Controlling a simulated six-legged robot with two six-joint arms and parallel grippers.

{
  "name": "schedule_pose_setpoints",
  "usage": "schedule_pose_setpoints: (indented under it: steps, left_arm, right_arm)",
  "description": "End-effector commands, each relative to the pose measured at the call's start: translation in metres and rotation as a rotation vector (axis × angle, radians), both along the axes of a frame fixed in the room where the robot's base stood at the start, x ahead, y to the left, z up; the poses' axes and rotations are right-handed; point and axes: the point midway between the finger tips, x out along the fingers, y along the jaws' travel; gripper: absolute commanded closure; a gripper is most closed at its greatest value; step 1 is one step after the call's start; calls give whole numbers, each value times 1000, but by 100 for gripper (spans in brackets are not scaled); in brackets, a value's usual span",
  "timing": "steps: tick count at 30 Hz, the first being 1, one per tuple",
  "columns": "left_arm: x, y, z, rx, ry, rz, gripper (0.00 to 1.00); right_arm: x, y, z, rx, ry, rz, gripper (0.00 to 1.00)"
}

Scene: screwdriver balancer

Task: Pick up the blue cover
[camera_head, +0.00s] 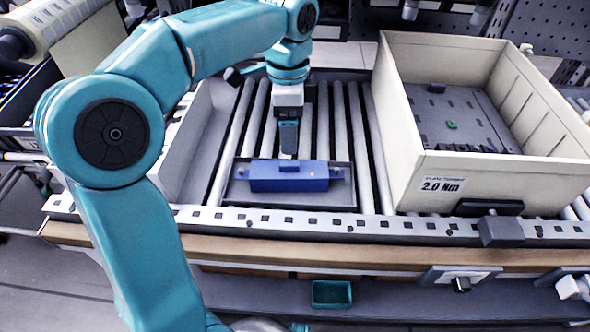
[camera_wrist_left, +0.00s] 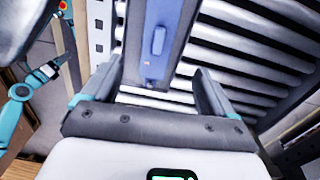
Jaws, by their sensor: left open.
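The blue cover (camera_head: 289,178) is a long blue block with a small raised tab on top. It lies in a shallow dark tray (camera_head: 290,200) on the roller conveyor. My left gripper (camera_head: 288,155) points down just behind the cover, above the tray's far side. In the left wrist view the cover (camera_wrist_left: 157,40) runs lengthwise ahead of my open, empty left fingers (camera_wrist_left: 158,85). A gap shows between the fingertips. I cannot tell whether a finger touches the cover in the head view. My right gripper is not clearly seen.
A large cream bin (camera_head: 420,170) labelled 2.0 Nm stands on the rollers at the right, with a dark panel inside. A grey side wall (camera_head: 206,130) stands left of the tray. A perforated rail (camera_head: 330,222) runs along the front. A small green bin (camera_head: 332,293) is below it.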

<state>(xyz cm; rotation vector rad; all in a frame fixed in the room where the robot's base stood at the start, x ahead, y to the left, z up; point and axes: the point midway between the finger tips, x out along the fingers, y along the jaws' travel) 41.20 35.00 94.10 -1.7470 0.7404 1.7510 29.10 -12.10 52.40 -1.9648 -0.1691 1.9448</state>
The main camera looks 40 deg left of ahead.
Motion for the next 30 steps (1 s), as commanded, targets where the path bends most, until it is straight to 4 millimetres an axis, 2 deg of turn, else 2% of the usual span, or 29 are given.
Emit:
schedule_pose_setpoints:
  steps: [1, 3, 9, 16, 24, 30]
  left_arm:
    - [-2, 0, -18, 0, 4, 1, 13]
    - [-4, 0, -35, -1, 5, 1, 13]
    - [-5, 0, -74, 0, 3, 0, 13]
    - [-2, -1, -92, 0, 1, 0, 13]
    - [1, -3, -134, 0, 3, 1, 13]
    - [2, -3, -138, 0, 0, 0, 13]
  right_arm:
    - [0, 0, -10, 0, 0, 0, 0]
    - [0, 0, -15, 0, 1, 0, 0]
    - [0, 0, -27, 0, 1, 0, 0]
    - [0, 0, -32, 0, 0, 0, 0]
    - [0, 0, -48, 0, 0, 0, 0]
    - [0, 0, -48, 0, 0, 0, 0]
